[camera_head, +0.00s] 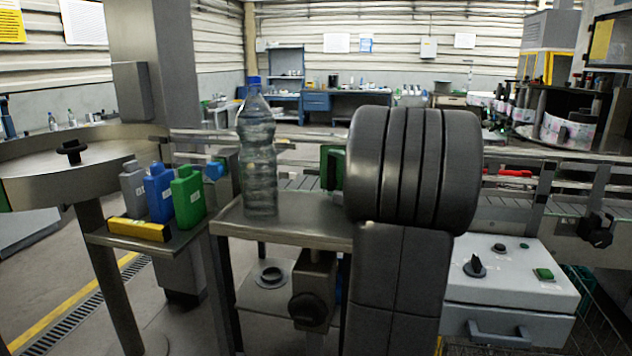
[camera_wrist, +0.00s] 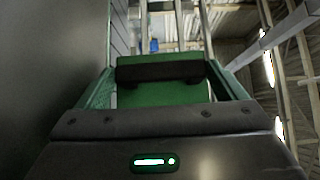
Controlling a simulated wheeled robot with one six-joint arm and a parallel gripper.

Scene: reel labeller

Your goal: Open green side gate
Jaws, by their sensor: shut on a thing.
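The green side gate (camera_wrist: 162,94) fills the space between my fingers in the wrist view. A dark bar-shaped handle (camera_wrist: 150,72) crosses its face. My gripper (camera_wrist: 162,76) has a finger at each end of this handle and is shut on it. In the head view, a green panel with a dark part (camera_head: 328,163), which looks like the gate, shows beside the conveyor. My large dark arm hides the rest of it and my gripper there. I cannot tell the gate's angle.
A clear bottle with a blue cap (camera_head: 257,150) stands on a metal stand (camera_head: 290,230) left of my arm. Small jugs (camera_head: 188,197) and a yellow block (camera_head: 139,229) sit on a side shelf. A control box (camera_head: 515,285) is at right.

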